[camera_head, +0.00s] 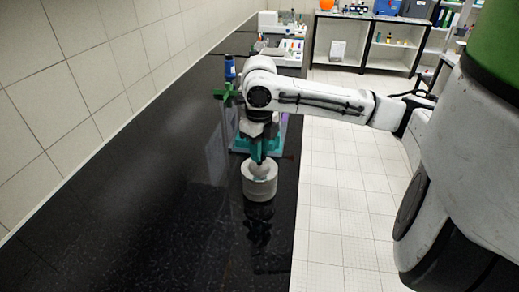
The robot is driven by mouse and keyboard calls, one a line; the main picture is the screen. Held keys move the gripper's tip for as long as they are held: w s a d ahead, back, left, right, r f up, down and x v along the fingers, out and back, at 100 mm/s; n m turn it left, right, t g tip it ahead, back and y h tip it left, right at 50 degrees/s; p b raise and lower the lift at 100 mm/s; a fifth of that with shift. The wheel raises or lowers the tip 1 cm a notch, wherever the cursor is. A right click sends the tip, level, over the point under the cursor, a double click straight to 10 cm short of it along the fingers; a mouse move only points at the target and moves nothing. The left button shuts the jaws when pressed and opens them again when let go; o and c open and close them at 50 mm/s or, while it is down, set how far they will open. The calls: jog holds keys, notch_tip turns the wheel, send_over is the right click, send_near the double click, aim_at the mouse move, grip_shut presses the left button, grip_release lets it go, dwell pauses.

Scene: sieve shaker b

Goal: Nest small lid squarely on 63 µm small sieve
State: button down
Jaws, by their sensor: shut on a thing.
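A short pale grey cylinder, the small sieve (259,188), stands upright on the black bench in the middle of the view. My gripper (260,164) points straight down over it, with its fingertips at the cylinder's top. It is shut on the small lid (260,171), a pale piece at the top of the cylinder. The picture is too small to tell whether the lid's rim is seated squarely or tilted. The 63 µm marking cannot be read.
Just behind stands the sieve shaker with a teal base (240,143), partly hidden by my arm, with a green clamp (226,93) and a blue knob (230,68). The black bench (150,190) is clear at left and front. A tiled wall runs along the left.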

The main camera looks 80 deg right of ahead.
jog(key=shift+f+b, duration=0.5)
jog(key=shift+f, duration=0.05)
dwell(0.8)
jog(key=c, duration=0.9)
grip_release()
jog(key=shift+c, duration=0.2)
jog(key=shift+r, duration=0.15)
jog(key=shift+r+p, duration=2.7)
jog(key=shift+r, duration=0.75)
jog(key=shift+f, duration=0.1)
